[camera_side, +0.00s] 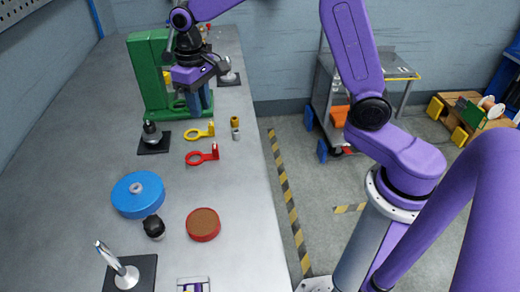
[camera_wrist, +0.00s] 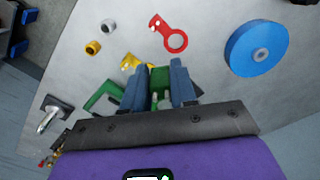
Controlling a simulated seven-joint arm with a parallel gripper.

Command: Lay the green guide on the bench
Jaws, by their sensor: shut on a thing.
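My gripper (camera_side: 203,112) points down beside the green upright frame (camera_side: 137,62) at the far part of the bench. In the wrist view, its two blue-grey fingers (camera_wrist: 163,80) are shut on a small green part, which I take for the green guide (camera_wrist: 159,97). The fingers hide much of it, and its ring and tab are hard to make out. In the side view, I cannot tell whether it touches the grey bench (camera_side: 75,175) or the frame.
A yellow guide (camera_side: 199,133) and a red guide (camera_side: 202,156) lie nearer the camera. Small yellow and grey cylinders (camera_side: 235,128) stand at their right. A blue pulley (camera_side: 138,194), a red-brown disc (camera_side: 203,224) and a black-based post (camera_side: 152,137) are also on the bench. Bench room is free at left.

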